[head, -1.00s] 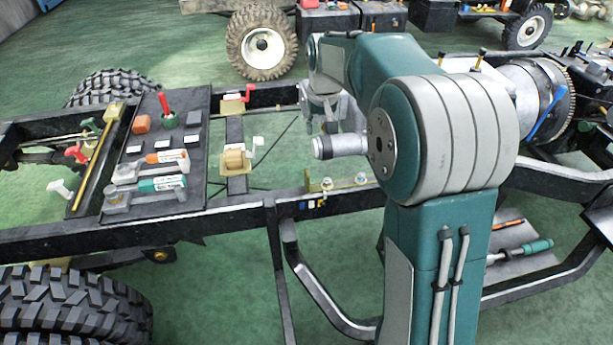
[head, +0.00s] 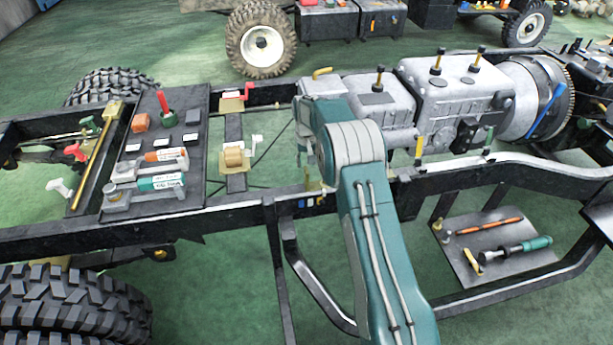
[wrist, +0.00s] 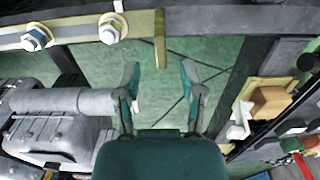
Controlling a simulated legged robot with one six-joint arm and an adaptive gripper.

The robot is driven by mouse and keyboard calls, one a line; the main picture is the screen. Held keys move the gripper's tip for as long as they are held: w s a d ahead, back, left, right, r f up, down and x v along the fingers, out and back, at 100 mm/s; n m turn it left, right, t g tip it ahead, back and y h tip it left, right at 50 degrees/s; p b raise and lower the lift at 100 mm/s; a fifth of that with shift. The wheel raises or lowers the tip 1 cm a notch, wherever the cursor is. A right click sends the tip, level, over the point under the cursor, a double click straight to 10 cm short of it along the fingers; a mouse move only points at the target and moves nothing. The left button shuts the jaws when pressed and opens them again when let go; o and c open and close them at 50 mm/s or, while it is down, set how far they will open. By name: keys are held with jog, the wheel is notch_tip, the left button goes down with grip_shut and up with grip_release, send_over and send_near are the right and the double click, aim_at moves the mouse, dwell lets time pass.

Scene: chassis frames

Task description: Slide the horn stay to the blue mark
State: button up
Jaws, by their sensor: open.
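The horn stay looks to be the brass-coloured bracket (wrist: 75,32) at the top left of the wrist view, held on the dark rail by two bolts with washers. Its upright end tab (wrist: 160,40) sits just beyond and between my fingertips. My gripper (wrist: 160,82) is open and empty, apart from the tab. In the head view a bit of the bracket (head: 314,186) shows beside my arm, which hides the rest. Small coloured marks (head: 308,201) show on the rail's side below it; the blue one is too small to place surely.
The grey engine (head: 450,95) stands to the right. A dark tray (head: 195,190) with tools lies left. Open floor shows between the rails.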

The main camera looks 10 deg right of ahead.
aim_at(306, 169)
notch_tip(306, 169, down, 6)
jog(key=shift+f, duration=0.25)
jog(key=shift+a, duration=0.1)
grip_shut()
